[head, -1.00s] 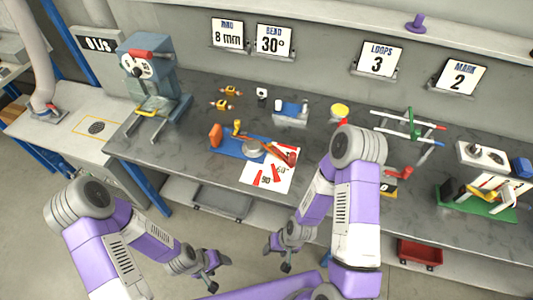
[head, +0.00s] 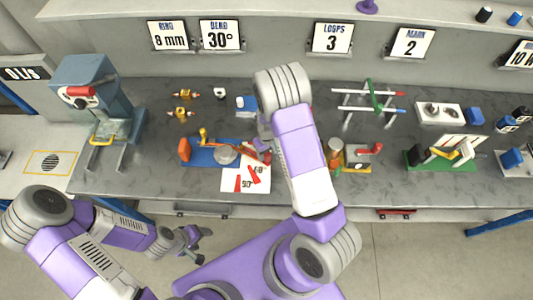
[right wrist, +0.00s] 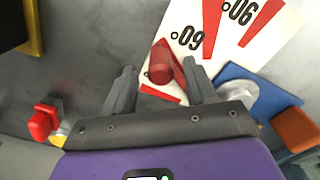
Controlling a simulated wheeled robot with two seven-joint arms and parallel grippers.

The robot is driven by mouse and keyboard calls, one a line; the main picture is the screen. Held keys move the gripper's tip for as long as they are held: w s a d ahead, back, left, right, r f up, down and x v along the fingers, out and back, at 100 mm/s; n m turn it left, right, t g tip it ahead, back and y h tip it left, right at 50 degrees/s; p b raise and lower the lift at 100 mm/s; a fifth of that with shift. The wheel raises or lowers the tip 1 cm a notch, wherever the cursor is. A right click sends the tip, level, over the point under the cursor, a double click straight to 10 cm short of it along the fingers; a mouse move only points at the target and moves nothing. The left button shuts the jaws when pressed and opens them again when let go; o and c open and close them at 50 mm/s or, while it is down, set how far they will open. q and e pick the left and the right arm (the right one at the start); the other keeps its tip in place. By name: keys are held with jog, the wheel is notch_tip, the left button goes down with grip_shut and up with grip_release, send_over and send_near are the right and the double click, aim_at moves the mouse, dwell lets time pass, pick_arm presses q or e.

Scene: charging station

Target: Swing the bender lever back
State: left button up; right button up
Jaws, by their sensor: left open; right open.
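The bender has a blue base (head: 205,155) on the bench, with a grey disc (head: 226,155) and an orange block (head: 184,149) at its left end. Its lever (head: 247,152) lies to the right of the disc, partly hidden by my right arm. In the right wrist view the red lever handle (right wrist: 160,65) shows between the spread fingers of my right gripper (right wrist: 158,78), which is open and not closed on it. A white angle sheet (head: 258,183) with red marks lies in front of the bender. My left gripper (head: 185,247) is open and empty, low before the bench.
A blue-grey machine (head: 95,95) with a yellow handle stands at the left. A rack (head: 370,100) with rods and a green stand (head: 440,155) are at the right. A red-handled object (head: 360,150) sits just right of my right arm.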

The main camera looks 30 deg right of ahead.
jog(key=f, duration=0.2)
jog(key=shift+w+f, duration=0.2)
jog(key=shift+f, duration=0.1)
jog(key=shift+s+f, duration=0.2)
jog(key=shift+f, duration=0.1)
jog(key=shift+w, duration=0.15)
jog(key=shift+c, duration=0.5)
grip_shut()
